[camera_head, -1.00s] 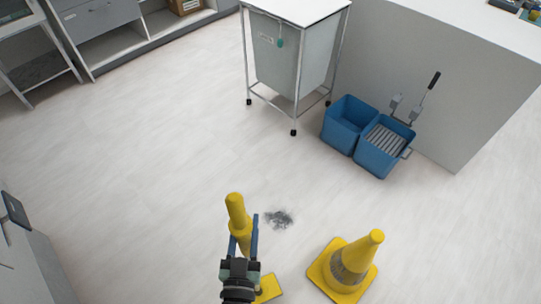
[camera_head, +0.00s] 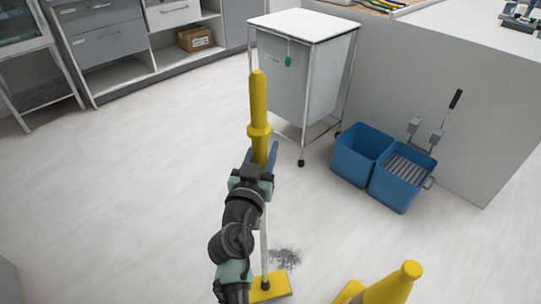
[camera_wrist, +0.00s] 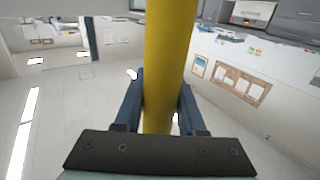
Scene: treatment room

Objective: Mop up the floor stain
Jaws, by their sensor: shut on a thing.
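My gripper (camera_head: 260,162) is shut on the yellow handle of the mop (camera_head: 259,100). In the wrist view, the yellow handle (camera_wrist: 168,65) runs between the two blue fingers. A pale shaft leads down to the flat yellow mop head (camera_head: 270,288), low in the head view and partly behind my arm. The dark grey stain (camera_head: 287,258) is on the pale floor, just beyond and slightly right of the mop head. I cannot tell whether the head touches the floor.
A yellow cone (camera_head: 388,287) stands right of the mop head, cut off by the frame. Blue buckets (camera_head: 361,156) with a wringer (camera_head: 402,180) stand by the grey counter (camera_head: 450,100). A wheeled hamper (camera_head: 300,75) stands ahead. The floor on the left is clear.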

